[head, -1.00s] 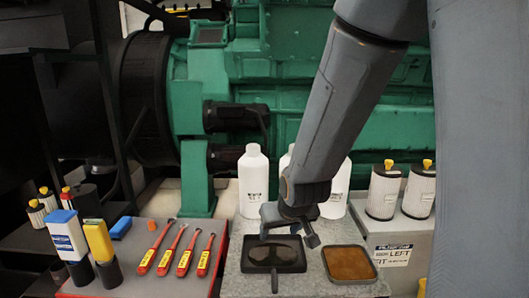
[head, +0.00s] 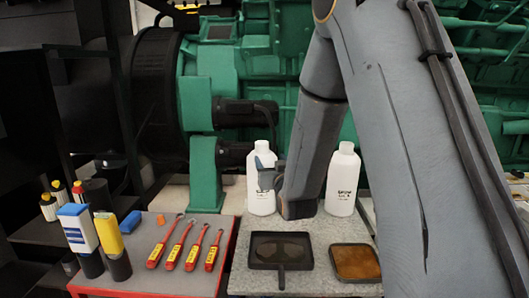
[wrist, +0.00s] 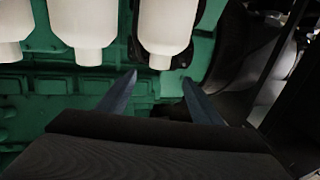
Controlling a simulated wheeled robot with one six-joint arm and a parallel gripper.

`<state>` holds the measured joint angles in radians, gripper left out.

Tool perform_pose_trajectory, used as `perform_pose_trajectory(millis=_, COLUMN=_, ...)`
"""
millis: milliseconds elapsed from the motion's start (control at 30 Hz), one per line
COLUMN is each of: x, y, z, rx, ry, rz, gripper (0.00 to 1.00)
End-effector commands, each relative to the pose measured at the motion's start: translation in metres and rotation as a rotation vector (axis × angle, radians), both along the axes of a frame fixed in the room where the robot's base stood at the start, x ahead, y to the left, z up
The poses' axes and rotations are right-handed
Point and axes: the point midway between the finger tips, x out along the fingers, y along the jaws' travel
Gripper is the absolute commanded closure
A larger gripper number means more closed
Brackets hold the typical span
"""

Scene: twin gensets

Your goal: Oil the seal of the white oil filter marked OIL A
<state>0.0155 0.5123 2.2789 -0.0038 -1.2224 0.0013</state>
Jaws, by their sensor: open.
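No marking OIL A can be read on anything in view. Two small white ribbed filters, one in front (head: 48,208) and one behind (head: 61,195), stand at the far left. A black pan (head: 281,265) holds a dark pool on the grey slab. A shallow tray (head: 356,262) with a brown fill lies right of it. My gripper (head: 266,172) is in front of the left white bottle (head: 261,200), partly hidden by my arm. In the wrist view my gripper (wrist: 158,92) is open and empty, and a white bottle (wrist: 166,28) hangs inverted in the picture beyond the fingertips.
Another white bottle (head: 342,185) stands right of my arm. Several red-handled tools (head: 190,245) lie on a grey, red-edged board. Blue-white (head: 77,228) and yellow (head: 107,233) packs stand left of them. The green engine (head: 205,160) fills the back.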

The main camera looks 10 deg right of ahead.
Motion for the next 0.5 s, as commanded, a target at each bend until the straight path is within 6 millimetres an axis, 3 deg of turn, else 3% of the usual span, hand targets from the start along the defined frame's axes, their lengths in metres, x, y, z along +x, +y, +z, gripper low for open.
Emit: perform_pose_trajectory(millis=500, x=0.057, y=0.0, z=-0.001, rx=0.0, ry=0.001, rz=0.0, gripper=0.41)
